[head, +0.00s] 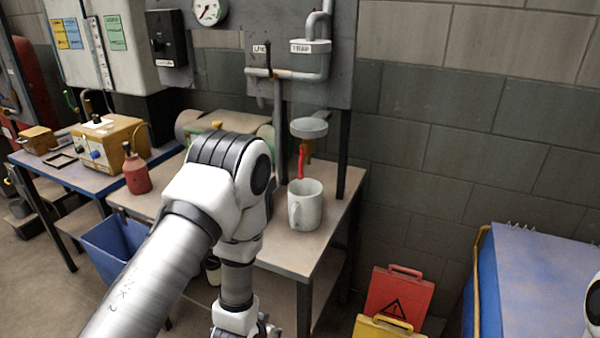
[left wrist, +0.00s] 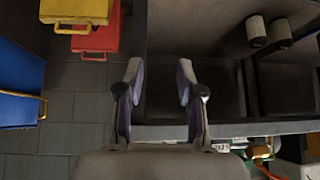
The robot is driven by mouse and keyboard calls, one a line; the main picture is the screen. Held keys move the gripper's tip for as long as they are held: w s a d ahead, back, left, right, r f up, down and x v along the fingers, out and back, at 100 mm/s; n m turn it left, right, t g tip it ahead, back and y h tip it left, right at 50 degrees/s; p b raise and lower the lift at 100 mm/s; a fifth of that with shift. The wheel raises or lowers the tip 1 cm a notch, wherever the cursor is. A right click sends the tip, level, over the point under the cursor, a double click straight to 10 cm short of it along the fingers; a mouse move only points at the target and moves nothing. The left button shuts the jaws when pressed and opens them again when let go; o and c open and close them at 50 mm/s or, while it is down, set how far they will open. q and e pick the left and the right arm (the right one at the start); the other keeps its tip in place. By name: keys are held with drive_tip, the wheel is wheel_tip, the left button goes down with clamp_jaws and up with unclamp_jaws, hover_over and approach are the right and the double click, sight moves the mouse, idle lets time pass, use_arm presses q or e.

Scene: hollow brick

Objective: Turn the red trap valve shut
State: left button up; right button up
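The red trap valve handle (head: 300,162) hangs downward in the head view, under a grey round trap cup (head: 309,128) at the end of the wall panel's pipework. A brassy part shows beside it. A pale mug (head: 305,205) stands on the bench just below the handle. My left arm crosses in front of the bench, and my left gripper (head: 246,330) is low at the bottom edge, well below the valve and partly cut off. In the left wrist view its two fingers (left wrist: 161,85) are apart with nothing between them. The valve cannot be made out there. My right gripper is out of view.
The bench (head: 330,215) has a lower shelf. A grey panel (head: 300,50) carries pipes and a second, dark lever. Red (head: 398,300) and yellow (head: 380,328) folding signs stand on the floor. A blue-topped table (head: 545,280) is at right. A blue bin (head: 112,245) sits at left.

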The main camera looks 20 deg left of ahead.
use_arm(q)
drive_tip(key=w+r+t, duration=0.1)
drive_tip(key=w+r, duration=0.2)
drive_tip(key=w+r+t, duration=0.1)
drive_tip(key=w+r, duration=0.1)
drive_tip(key=w, duration=0.1)
drive_tip(key=w+r+t, duration=0.2)
drive_tip(key=w+r, duration=0.1)
drive_tip(key=shift+w+a+r+y, duration=0.2)
drive_tip(key=shift+a+r+y, duration=0.05)
drive_tip(key=shift+r+y, duration=0.1)
drive_tip(key=n+t+y, duration=0.1)
drive_tip(key=t, duration=0.5)
approach(301, 169)
drive_tip(key=w+f, duration=0.2)
drive_tip(key=shift+t, duration=0.3)
drive_tip(key=w, duration=0.1)
drive_tip(key=w+r, duration=0.1)
drive_tip(key=w, duration=0.1)
drive_tip(key=w+a+r, duration=0.1)
drive_tip(key=shift+w+r, duration=0.2)
drive_tip(key=w, duration=0.4)
drive_tip(key=shift+w+a+f+p, duration=0.15)
drive_tip(key=shift+a+f+p, duration=0.15)
drive_tip(key=shift+a+f, duration=0.1)
drive_tip(key=shift+d+r, duration=0.1)
clamp_jaws()
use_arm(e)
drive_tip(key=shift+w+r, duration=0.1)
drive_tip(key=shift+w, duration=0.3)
